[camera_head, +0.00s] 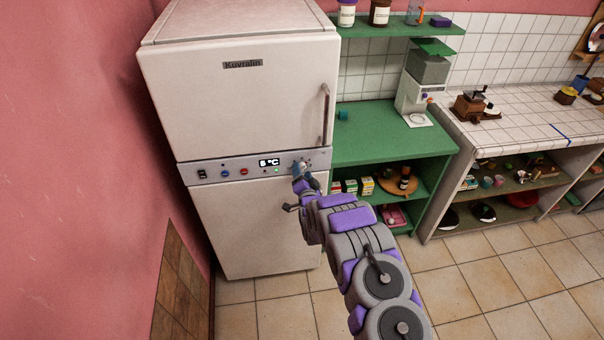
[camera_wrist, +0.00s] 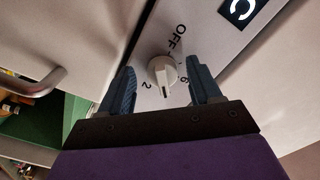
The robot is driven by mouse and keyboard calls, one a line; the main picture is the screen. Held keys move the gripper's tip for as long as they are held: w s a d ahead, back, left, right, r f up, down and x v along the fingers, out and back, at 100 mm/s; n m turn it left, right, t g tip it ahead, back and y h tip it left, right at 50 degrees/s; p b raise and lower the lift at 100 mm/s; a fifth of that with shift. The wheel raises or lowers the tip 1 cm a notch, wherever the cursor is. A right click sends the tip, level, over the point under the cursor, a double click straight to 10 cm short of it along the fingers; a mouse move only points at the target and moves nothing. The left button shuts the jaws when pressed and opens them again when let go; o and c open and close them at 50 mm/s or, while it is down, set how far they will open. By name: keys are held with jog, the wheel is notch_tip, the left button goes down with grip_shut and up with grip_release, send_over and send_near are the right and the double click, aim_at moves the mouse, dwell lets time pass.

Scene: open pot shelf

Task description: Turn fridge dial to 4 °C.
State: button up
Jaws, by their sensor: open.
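The white fridge (camera_head: 250,90) stands at the left, with a control strip across its middle. Its small display (camera_head: 269,162) reads what looks like 6 °C. The dial (camera_wrist: 162,72) is a round white knob with a raised grip, with the marks OFF, 2 and 6 visible around it in the wrist view. My gripper (camera_wrist: 161,82) is open, with one blue finger on each side of the dial; I cannot tell whether either finger touches it. In the head view my gripper (camera_head: 302,170) is at the right end of the strip and largely hides the dial.
A switch (camera_head: 202,174) and several buttons sit on the strip left of the display. The upper door handle (camera_head: 325,114) stands out above the dial. A green shelf unit (camera_head: 400,140) is close on the right. The tiled floor (camera_head: 460,280) in front is clear.

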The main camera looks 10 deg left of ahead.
jog(key=v, duration=1.6)
jog(key=shift+s+p, duration=0.35)
jog(key=shift+p, duration=0.1)
jog(key=shift+d, duration=0.1)
jog(key=w+d+r+n+g+h+b, duration=0.1)
jog(key=d+r+g+h+b, duration=0.15)
jog(key=d+r+g, duration=0.3)
jog(key=s+d+r+n+g+h, duration=0.2)
jog(key=s+d+r+g, duration=0.3)
jog(key=s, duration=0.4)
jog(key=s+d+r+n+g+b, duration=0.1)
jog(key=s+d+r+g, duration=0.1)
jog(key=s, duration=1.1)
jog(key=s+d+r+n+g+b, duration=0.1)
jog(key=s+d+r+g, duration=0.2)
jog(key=s, duration=0.9)
jog(key=s+d+r+n+g+b, duration=0.1)
jog(key=s+d+r+g, duration=0.2)
jog(key=s, duration=1)
notch_tip(320, 180, up, 3)
jog(key=shift+s+r+n+g+b, duration=0.1)
jog(key=shift+s+n+g+b, duration=0.2)
jog(key=shift+n+g, duration=0.1)
